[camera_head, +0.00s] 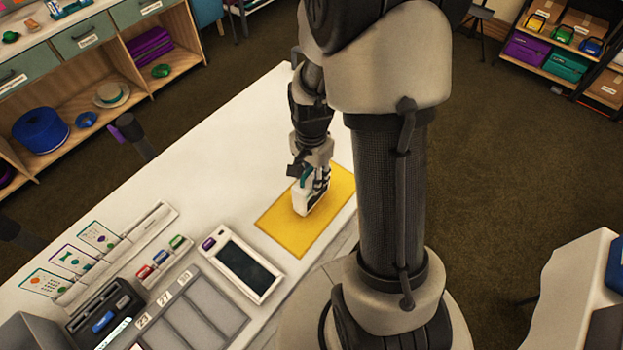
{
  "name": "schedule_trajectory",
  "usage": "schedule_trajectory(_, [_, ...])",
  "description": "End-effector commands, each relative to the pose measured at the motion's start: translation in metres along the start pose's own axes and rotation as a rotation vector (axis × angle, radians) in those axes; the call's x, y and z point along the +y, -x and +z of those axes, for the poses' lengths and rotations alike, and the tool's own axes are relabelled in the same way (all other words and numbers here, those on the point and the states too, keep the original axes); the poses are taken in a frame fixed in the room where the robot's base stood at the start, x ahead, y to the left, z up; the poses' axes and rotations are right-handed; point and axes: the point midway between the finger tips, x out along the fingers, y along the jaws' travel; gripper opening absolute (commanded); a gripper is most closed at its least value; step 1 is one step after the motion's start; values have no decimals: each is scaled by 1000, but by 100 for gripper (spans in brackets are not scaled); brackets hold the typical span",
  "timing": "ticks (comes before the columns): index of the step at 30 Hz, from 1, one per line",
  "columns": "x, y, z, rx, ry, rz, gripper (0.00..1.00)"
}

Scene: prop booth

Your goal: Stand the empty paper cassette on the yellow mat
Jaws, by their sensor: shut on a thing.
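The yellow mat (277,228) lies flat on the white table, right of its middle. My gripper (316,180) points down over the mat and is shut on a small white block-like thing with a teal part at its top, which looks like the paper cassette (304,203). The cassette is roughly upright over the mat. Its lower end meets the mat in the picture, but I cannot tell whether it touches or hovers just above. The fingers and wrist hide part of its upper right side. I cannot see into it.
A white device with a dark screen (245,266) lies left of the mat. A grey compartment tray (191,318), small coloured cartridges (160,257), a black tray (103,308) and upright cards (99,236) stand further left. The table (226,155) behind the mat is clear.

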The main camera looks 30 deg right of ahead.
Motion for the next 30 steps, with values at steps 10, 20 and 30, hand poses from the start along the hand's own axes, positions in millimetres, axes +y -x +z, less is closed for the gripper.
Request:
schedule_trajectory(10, [0, -8, 0, 1, 0, -2, 0])
schedule_trajectory(20, [0, -10, 0, 1, 0, -1, 49])
schedule_trajectory(30, [0, -10, 0, 1, 0, -1, 53])
